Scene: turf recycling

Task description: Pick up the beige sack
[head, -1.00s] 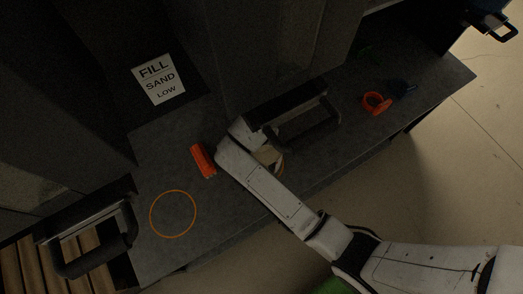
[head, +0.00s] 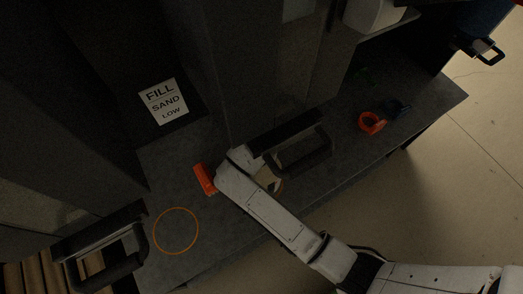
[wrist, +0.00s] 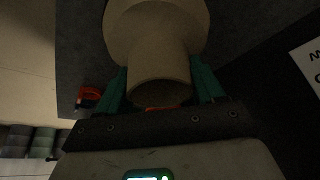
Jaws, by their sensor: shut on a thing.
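The beige sack (wrist: 158,35) fills the upper middle of the wrist view, with its narrower neck between the two green fingers of my gripper (wrist: 160,80). The fingers press on the neck from both sides, so my gripper is shut on the sack. In the head view only a small part of the beige sack (head: 266,179) shows beside my white arm, over the dark counter (head: 225,215). My arm hides the rest of it, and the fingers are hidden there too. I cannot tell whether the sack touches the counter.
An orange block (head: 205,180) lies close left of my arm. An orange ring outline (head: 176,231) marks the counter at lower left. Orange (head: 372,123) and dark blue (head: 398,110) items lie at right. Dark handles (head: 302,152) and a "FILL SAND LOW" sign (head: 163,101) are nearby.

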